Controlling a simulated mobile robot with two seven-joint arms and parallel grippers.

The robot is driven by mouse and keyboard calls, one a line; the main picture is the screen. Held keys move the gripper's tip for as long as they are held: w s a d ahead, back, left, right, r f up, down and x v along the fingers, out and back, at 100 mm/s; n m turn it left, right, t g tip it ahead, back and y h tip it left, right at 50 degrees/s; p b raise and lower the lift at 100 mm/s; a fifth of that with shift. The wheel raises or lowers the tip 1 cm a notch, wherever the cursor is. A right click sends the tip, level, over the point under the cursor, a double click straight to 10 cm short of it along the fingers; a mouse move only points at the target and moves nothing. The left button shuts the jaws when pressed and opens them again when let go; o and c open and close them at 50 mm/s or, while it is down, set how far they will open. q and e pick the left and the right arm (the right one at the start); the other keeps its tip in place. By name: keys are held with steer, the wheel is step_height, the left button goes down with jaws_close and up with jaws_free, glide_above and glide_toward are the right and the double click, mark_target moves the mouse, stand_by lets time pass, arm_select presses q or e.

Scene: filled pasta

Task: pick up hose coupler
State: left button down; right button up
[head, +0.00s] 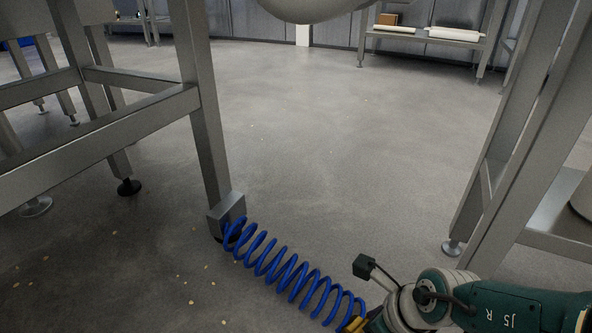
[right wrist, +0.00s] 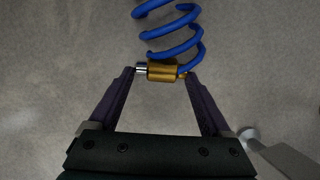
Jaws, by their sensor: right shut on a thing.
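The hose coupler (right wrist: 162,72) is a small brass piece with a silver end, at the end of a coiled blue hose (head: 290,272). In the right wrist view it lies between the fingertips of my right gripper (right wrist: 160,78), which is shut on it. In the head view the coupler (head: 355,324) shows as a bit of yellow at the bottom edge, partly hidden by my right arm. The hose (right wrist: 172,30) runs from the coupler to a grey box (head: 227,212) at the foot of a metal leg. My left gripper is not in view.
A steel frame (head: 198,95) with legs stands on the left. Another steel frame (head: 505,150) stands on the right, close to my right arm. The grey floor (head: 330,140) between them is open, with small yellowish bits at lower left. A low rack stands at the back.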

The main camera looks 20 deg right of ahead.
steer(key=c, duration=0.5)
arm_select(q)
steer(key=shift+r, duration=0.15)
arm_select(e)
steer(key=shift+r, duration=0.1)
steer(key=shift+c, duration=0.2)
